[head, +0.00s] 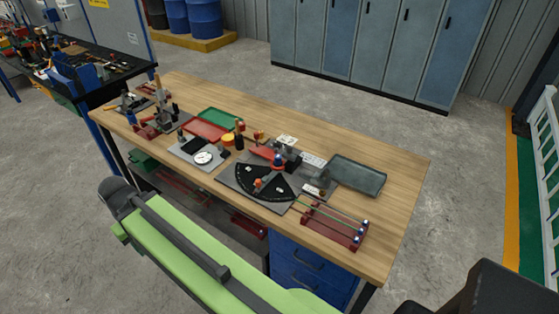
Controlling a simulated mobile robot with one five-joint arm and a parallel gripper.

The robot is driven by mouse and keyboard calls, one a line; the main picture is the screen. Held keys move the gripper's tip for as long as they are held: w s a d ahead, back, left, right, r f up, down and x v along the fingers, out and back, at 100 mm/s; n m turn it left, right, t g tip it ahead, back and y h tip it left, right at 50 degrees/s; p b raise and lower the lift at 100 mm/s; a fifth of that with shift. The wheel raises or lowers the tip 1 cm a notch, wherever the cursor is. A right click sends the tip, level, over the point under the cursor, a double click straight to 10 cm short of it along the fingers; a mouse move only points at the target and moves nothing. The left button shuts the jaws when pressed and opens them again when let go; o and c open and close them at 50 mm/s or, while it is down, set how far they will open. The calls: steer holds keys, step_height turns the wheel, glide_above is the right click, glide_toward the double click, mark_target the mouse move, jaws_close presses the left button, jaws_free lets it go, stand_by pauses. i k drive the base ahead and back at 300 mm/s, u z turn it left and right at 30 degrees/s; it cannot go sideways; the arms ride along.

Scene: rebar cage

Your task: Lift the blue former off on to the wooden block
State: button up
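A small blue piece (277,158), which looks like the blue former, sits on an orange-red round part of a bending tool with a black fan-shaped plate (264,184). This tool stands on a grey base plate near the middle of the wooden workbench (392,195). I cannot pick out the wooden block for certain; a tiny brown piece (322,193) right of the black plate is too small to tell. My green arm crosses the lower left, in front of the bench. My gripper's fingertips are not visible.
A grey tray (357,175) lies at the right. A dark red rack with thin rods (334,222) stands at the front right edge. Green and red trays (205,130), a dial gauge (204,158) and upright tools crowd the left. The bench's right end is clear.

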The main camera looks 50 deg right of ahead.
mark_target(278, 157)
steer(key=z, duration=0.05)
steer(key=i, duration=1)
steer(key=u, duration=0.05)
